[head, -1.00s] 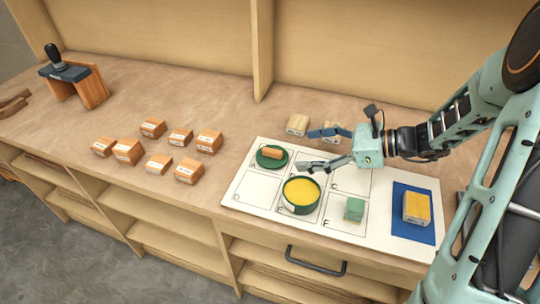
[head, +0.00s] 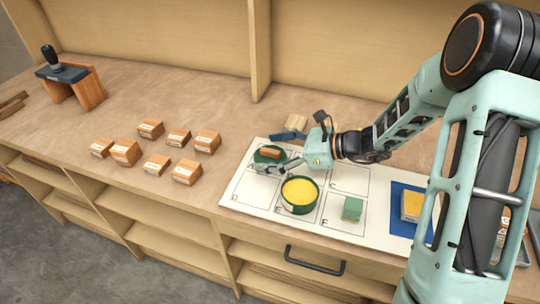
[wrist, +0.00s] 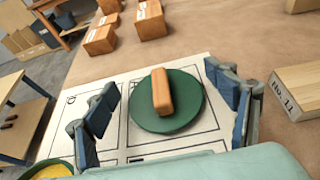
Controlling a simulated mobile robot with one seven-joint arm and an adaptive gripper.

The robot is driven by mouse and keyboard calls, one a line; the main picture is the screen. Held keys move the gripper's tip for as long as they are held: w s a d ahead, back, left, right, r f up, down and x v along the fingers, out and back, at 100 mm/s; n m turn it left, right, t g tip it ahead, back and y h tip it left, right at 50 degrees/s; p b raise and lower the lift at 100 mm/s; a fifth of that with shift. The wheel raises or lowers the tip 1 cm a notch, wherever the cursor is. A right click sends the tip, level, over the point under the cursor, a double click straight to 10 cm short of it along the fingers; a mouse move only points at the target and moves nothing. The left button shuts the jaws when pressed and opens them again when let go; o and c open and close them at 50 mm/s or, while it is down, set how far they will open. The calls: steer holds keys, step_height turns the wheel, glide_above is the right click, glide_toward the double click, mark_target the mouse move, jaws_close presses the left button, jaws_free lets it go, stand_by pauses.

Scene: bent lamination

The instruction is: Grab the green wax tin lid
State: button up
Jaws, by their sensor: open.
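The green wax tin lid (head: 268,158) lies flat in the back-left cell of the white lettered board, with an orange-brown wooden block (head: 270,153) on top as its handle or resting there; I cannot tell which. In the wrist view the round green lid (wrist: 184,121) and block (wrist: 161,92) sit between my open fingers. My gripper (head: 277,152) is open and empty, its fingers on either side of the lid. The green tin (head: 299,195) with yellow wax stands just in front, its rim (wrist: 52,170) partly showing at the bottom left of the wrist view.
The white board (head: 240,190) also bears a green block (head: 352,208) and a blue mat (head: 402,226) with a yellow-topped block (head: 411,206). Several labelled wooden blocks (head: 185,172) stand to the left. A pale block (wrist: 300,90) lies close to the right finger.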

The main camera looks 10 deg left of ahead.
steer(key=shift+c, duration=0.4)
steer(key=c, duration=1)
steer(key=shift+r, duration=0.15)
